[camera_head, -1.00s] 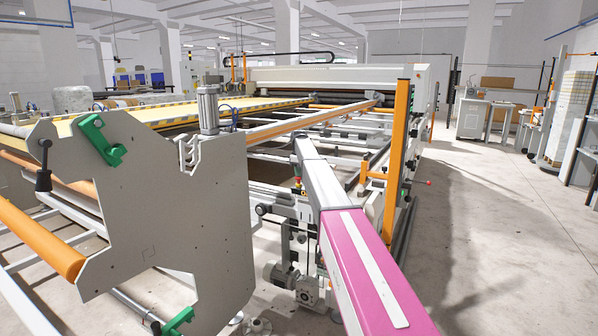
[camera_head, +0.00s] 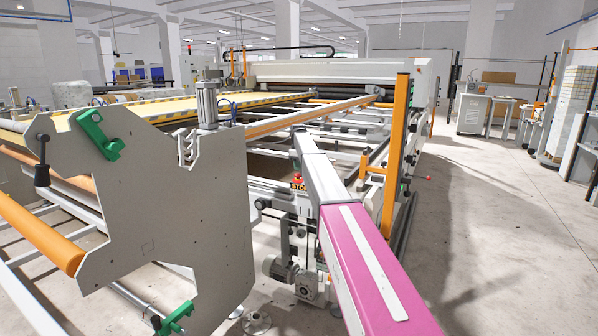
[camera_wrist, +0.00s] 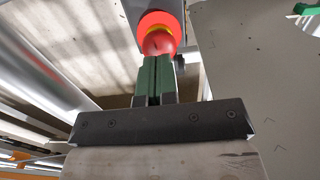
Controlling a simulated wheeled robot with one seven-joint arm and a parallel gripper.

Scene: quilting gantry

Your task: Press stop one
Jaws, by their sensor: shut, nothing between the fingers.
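The stop button, a red mushroom head (camera_wrist: 158,35) with a yellow ring, fills the top middle of the wrist view. In the head view a small red stop button (camera_head: 298,180) with a yellow STOP plate sits on the machine's side, just left of the long beam. My gripper (camera_wrist: 155,62) has green fingers pressed together, with nothing between them. The fingertips overlap the near edge of the red head in the wrist view. I cannot tell whether they touch it. My gripper is not discernible in the head view.
A large grey side plate (camera_head: 170,210) with green brackets stands left of the button, and its face also shows in the wrist view (camera_wrist: 265,90). An orange post (camera_head: 396,150) rises to the right. Open concrete floor (camera_head: 500,230) lies further right.

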